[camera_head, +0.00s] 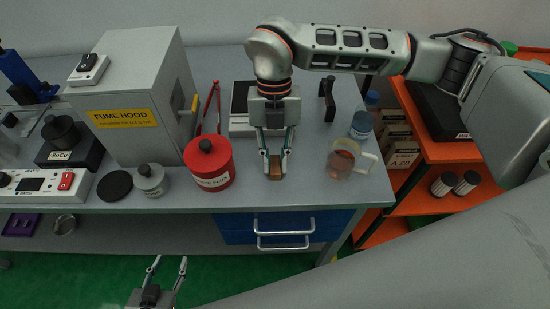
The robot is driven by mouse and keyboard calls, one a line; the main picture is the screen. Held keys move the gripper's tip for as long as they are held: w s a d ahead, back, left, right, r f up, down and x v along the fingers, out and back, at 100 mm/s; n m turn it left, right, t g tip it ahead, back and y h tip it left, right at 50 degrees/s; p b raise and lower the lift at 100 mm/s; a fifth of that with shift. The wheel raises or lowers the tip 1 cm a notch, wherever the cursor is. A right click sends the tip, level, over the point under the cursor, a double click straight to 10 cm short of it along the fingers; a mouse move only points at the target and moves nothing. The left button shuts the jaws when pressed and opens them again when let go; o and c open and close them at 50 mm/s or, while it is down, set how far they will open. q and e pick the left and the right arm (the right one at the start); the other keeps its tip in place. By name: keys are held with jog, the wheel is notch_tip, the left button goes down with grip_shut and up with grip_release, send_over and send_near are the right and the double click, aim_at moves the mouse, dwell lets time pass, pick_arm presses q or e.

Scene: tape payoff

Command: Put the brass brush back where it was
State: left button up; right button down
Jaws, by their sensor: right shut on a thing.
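My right gripper (275,162) points down over the bench near its front edge. Its fingers are shut on a small brown block, seemingly the brass brush (275,171). The brush's bristles are not clear, and I cannot tell whether it touches the bench. My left gripper (167,262) is low in front of the bench, below the top, with its fingers apart and empty.
The fume hood (135,100) is farther left. A scale-like device (240,125) is behind. An orange shelf (440,150) stands right of the bench.

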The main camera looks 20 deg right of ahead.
jog(key=shift+f, duration=0.15)
jog(key=c, duration=1.9)
grip_release()
jog(key=v, duration=1.2)
